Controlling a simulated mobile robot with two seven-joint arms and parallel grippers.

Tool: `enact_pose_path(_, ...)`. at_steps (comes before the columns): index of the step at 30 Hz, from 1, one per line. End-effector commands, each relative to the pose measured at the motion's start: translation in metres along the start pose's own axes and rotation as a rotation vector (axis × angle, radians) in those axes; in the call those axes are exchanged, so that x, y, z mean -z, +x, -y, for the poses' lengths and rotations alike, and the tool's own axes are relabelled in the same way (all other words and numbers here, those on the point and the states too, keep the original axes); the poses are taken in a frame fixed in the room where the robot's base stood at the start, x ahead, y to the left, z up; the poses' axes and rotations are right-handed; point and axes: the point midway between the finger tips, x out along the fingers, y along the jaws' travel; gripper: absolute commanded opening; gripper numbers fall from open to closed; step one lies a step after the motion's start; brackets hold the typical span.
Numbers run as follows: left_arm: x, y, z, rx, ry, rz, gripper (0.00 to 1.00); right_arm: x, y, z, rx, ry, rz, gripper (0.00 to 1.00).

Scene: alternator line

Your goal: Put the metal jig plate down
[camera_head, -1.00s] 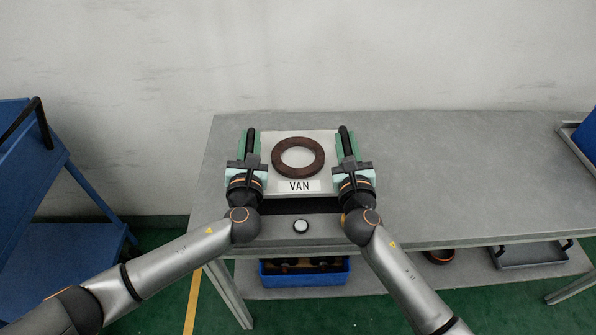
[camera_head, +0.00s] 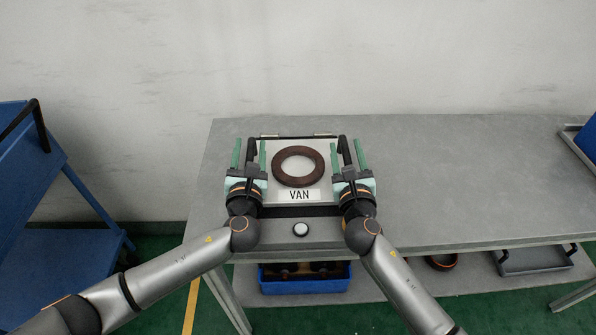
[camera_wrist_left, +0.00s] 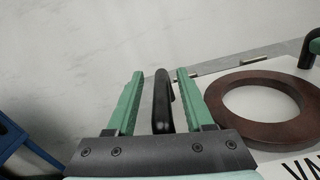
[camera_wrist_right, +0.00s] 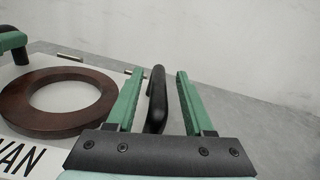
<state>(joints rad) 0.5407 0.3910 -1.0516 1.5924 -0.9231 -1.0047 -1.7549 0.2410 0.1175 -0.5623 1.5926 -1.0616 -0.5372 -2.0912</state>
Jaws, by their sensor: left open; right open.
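The metal jig plate (camera_head: 330,151) lies at the left part of the grey table, with a "VAN" label on its front and a dark brown ring (camera_head: 276,170) on top. It has a black handle on each side. My left gripper (camera_head: 249,153) is open, its green fingers either side of the left handle (camera_wrist_left: 161,103) with gaps showing. My right gripper (camera_head: 348,152) is open, its fingers either side of the right handle (camera_wrist_right: 156,100), also with gaps. The ring also shows in the left wrist view (camera_wrist_left: 222,112) and the right wrist view (camera_wrist_right: 28,118).
The grey table (camera_head: 450,180) is clear to the right of the plate. A round white button (camera_head: 300,230) is at the front. A blue cart (camera_head: 30,165) stands at the left. A blue bin (camera_head: 305,285) sits on the lower shelf. A wall is behind.

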Motion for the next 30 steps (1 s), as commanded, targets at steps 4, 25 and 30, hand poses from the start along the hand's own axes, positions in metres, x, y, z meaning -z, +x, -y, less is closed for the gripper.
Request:
enact_pose_path(4,-0.01,0.0,-0.002,-0.001,-0.003,0.003,0.52,0.0,0.0,-0.001,-0.001,0.001,0.001,0.52)
enact_pose_path(25,-0.098,0.0,-0.02,-0.001,0.001,0.0,0.52,-0.009,0.001,0.002,0.0,0.0,0.005,0.52)
enact_pose_path(30,-0.098,0.0,-0.02,-0.001,0.001,0.0,0.52,-0.036,0.001,0.007,-0.001,0.0,0.009,0.52)
